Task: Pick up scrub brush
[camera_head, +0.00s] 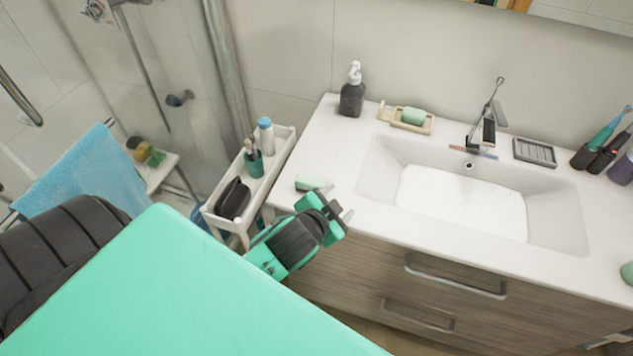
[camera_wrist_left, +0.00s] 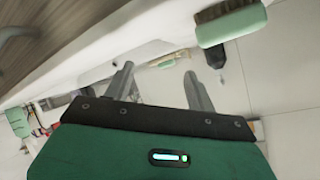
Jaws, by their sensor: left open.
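The scrub brush (camera_head: 311,183) is a small pale green block lying on the left front part of the white countertop. In the left wrist view the brush (camera_wrist_left: 232,25) shows at the top right, with a green body and brown bristles. My left gripper (camera_head: 338,203) is at the counter's front edge, just right of and nearer than the brush. In the left wrist view its two fingers (camera_wrist_left: 160,86) are spread with nothing between them, and the brush lies outside them. My right gripper is not in view.
A white cart (camera_head: 284,150) with a cup, bottle and dark case stands left of the counter. A dark soap dispenser (camera_head: 352,97), a soap dish (camera_head: 396,122) with green soap (camera_head: 413,116), and the sink (camera_head: 380,176) lie beyond. Counter around the brush is clear.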

